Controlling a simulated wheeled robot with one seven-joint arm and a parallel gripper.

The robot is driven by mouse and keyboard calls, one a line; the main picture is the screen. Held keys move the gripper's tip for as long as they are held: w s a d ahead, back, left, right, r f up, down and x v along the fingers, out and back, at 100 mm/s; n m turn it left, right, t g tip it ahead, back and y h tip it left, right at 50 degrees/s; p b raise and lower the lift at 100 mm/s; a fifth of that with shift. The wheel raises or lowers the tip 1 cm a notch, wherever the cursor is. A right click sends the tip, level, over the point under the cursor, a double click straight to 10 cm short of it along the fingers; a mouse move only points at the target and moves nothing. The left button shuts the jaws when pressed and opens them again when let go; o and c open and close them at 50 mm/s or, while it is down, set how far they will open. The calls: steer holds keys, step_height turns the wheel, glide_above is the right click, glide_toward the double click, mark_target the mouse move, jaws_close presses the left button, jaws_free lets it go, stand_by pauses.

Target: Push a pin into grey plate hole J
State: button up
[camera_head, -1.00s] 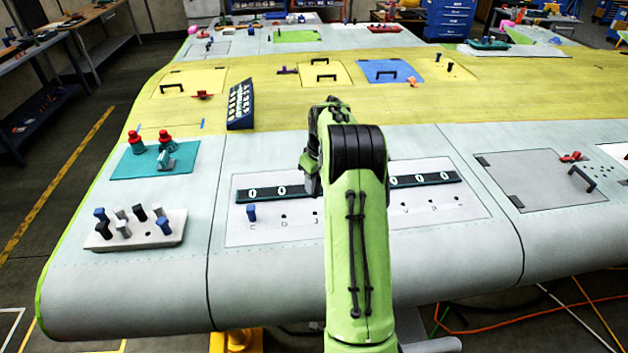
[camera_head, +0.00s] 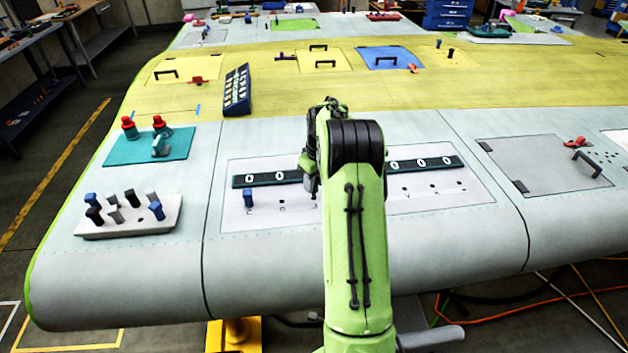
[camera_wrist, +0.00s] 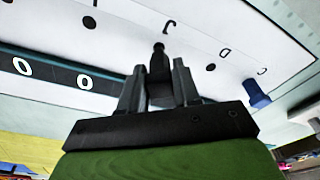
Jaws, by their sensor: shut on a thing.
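In the wrist view, my gripper (camera_wrist: 157,80) is shut on a dark pin (camera_wrist: 159,60), its narrow tip pointing at the grey plate (camera_wrist: 225,30). The tip is beside a printed letter that I cannot read surely. The hole under it is hidden, and I cannot tell whether the tip touches the plate. Open holes show on either side. A blue pin (camera_wrist: 256,95) stands in the plate at the end of the row; it also shows in the head view (camera_head: 248,197). In the head view my arm covers the middle of the plate (camera_head: 232,222) and most of my gripper.
A pale block (camera_head: 110,229) at the left holds several blue, dark and grey pins. Behind it is a teal mat (camera_head: 118,152) with red-topped items. A dark strip with zeros (camera_head: 437,163) lies behind the hole row. A grey panel with a black handle (camera_head: 588,167) is at the right.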

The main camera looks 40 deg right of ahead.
steer(key=shift+f, duration=0.1)
steer(key=shift+f+b, duration=1.05)
steer(key=shift+f, duration=0.25)
steer(key=o, duration=1.1)
steer(key=r, duration=0.5)
steer(key=s+r, duration=0.1)
steer(key=r, duration=0.4)
steer(key=s+r+p, duration=0.1)
steer(key=r, duration=0.4)
steer(key=shift+s+r, duration=0.2)
steer(key=shift+r, duration=0.15)
step_height(320, 180, up, 7)
steer(key=p, duration=0.5)
steer(key=shift+p, duration=0.35)
